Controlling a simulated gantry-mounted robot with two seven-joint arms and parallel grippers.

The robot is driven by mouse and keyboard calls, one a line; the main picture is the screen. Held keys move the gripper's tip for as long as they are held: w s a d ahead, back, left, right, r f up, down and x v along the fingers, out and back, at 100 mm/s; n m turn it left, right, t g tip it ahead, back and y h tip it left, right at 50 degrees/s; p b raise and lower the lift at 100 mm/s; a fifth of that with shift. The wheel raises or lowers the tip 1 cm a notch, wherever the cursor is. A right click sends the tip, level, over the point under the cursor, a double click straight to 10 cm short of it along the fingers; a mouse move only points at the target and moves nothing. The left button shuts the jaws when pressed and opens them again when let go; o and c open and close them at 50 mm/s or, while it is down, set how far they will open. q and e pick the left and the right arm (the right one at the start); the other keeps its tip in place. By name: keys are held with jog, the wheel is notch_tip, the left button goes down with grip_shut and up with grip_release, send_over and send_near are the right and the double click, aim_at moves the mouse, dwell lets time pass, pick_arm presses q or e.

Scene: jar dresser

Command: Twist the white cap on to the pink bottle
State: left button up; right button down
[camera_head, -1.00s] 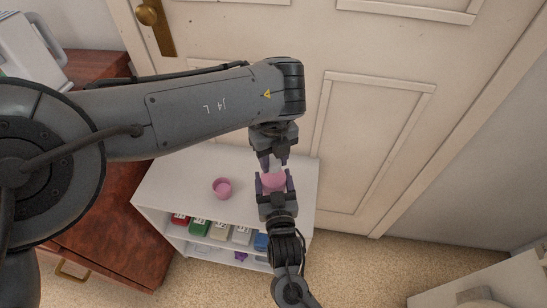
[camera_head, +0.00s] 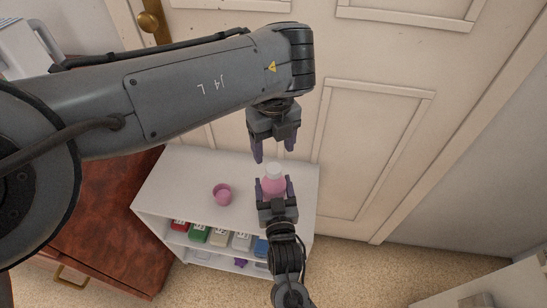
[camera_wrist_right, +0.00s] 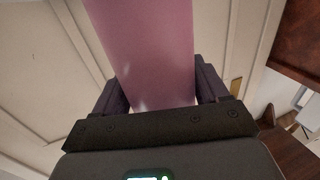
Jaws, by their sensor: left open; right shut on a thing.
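The pink bottle (camera_head: 273,187) stands upright over the right part of the white shelf unit's top. The white cap (camera_head: 274,170) sits on the bottle's upper end; whether it is screwed tight I cannot tell. My right gripper (camera_head: 276,192) is shut on the bottle, with a finger on either side. In the right wrist view the bottle (camera_wrist_right: 150,55) fills the space between the fingers, and its top is out of frame. My left gripper (camera_head: 272,153) is open and empty, above and behind the cap and apart from it.
A small pink cup (camera_head: 222,194) stands on the white shelf unit (camera_head: 170,185), left of the bottle. Several coloured bins, one of them green (camera_head: 200,233), sit on the shelf below. A panelled door (camera_head: 370,130) is behind. A brown wooden cabinet (camera_head: 95,235) is at left.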

pick_arm(q)
jog(key=shift+r, duration=2.65)
pick_arm(e)
grip_release()
jog(key=shift+s+p, duration=0.3)
jog(key=shift+s, duration=0.15)
pick_arm(q)
jog(key=shift+r+p, duration=2.2)
jog(key=shift+r, duration=0.3)
pick_arm(e)
jog(key=s+d, duration=0.1)
jog(key=s, duration=0.9)
jog(key=shift+d, duration=0.2)
jog(key=shift+w, duration=0.1)
